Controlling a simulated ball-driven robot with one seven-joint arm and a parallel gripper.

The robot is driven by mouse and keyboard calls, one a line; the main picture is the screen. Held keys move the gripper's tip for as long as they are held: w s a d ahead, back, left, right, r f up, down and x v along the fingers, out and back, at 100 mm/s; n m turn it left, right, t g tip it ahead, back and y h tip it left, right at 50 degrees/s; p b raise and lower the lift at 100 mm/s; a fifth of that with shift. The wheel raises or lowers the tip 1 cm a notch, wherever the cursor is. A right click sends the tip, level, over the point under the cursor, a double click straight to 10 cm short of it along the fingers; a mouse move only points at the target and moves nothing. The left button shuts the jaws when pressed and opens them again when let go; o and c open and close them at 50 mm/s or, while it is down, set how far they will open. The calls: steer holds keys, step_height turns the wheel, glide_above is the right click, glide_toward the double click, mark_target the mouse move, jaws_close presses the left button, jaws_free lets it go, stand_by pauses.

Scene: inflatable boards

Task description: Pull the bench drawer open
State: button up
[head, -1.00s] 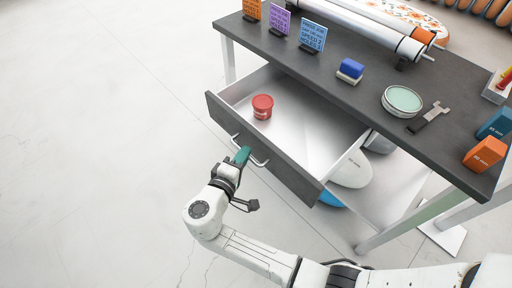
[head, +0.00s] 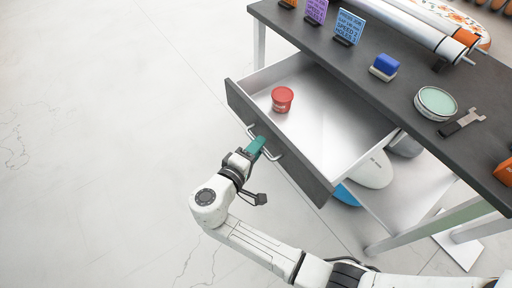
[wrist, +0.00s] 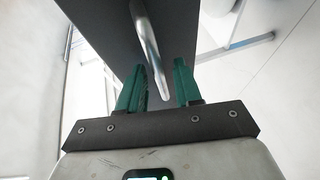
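The bench drawer (head: 318,120) is pulled well out from under the dark bench top, with its pale inside showing. Its dark grey front (head: 300,176) carries a metal bar handle (head: 273,157). The handle also shows in the wrist view (wrist: 147,45). A small gap shows on each side of the bar; contact cannot be told.
A red tub (head: 282,99) stands inside the drawer. Pale rounded objects lie below the drawer. The floor (head: 110,150) at left is clear.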

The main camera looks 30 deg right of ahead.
steer(key=shift+o, duration=0.2)
steer(key=v, duration=1)
steer(key=shift+s+a, duration=0.15)
steer(key=shift+a, duration=0.2)
steer(key=shift+r, duration=0.1)
